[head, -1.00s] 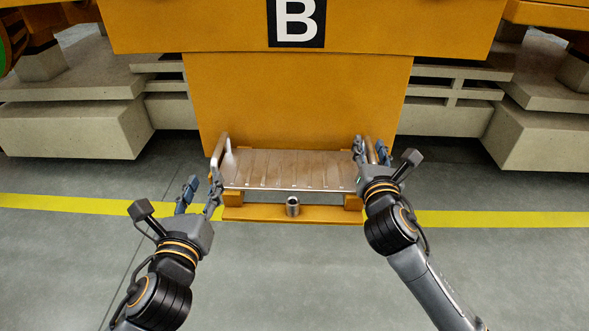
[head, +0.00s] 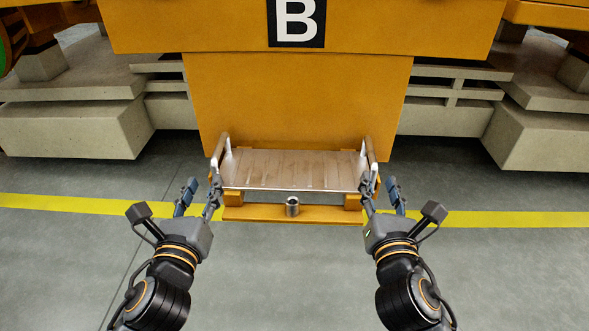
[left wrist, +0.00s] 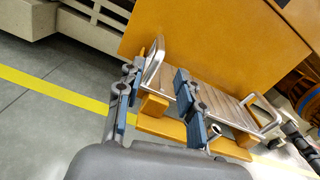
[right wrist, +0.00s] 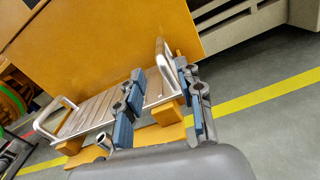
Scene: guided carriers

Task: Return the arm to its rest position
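My left gripper (head: 198,199) is open and empty, in front of the left end of a slatted metal tray (head: 290,172) with a bar handle at each end. My right gripper (head: 382,197) is open and empty, in front of the tray's right end. In the left wrist view, the left gripper's fingers (left wrist: 155,105) stand apart with the left handle (left wrist: 154,62) beyond them. In the right wrist view, the right gripper's fingers (right wrist: 160,112) stand apart with the right handle (right wrist: 164,62) beyond them. Neither gripper touches a handle as far as I can see.
The tray rests on an orange support (head: 250,213) below a large orange carrier panel (head: 295,100) marked B. A short metal cylinder (head: 292,206) stands at the support's front. Concrete blocks (head: 70,128) flank it. The grey floor with a yellow line (head: 480,219) is clear.

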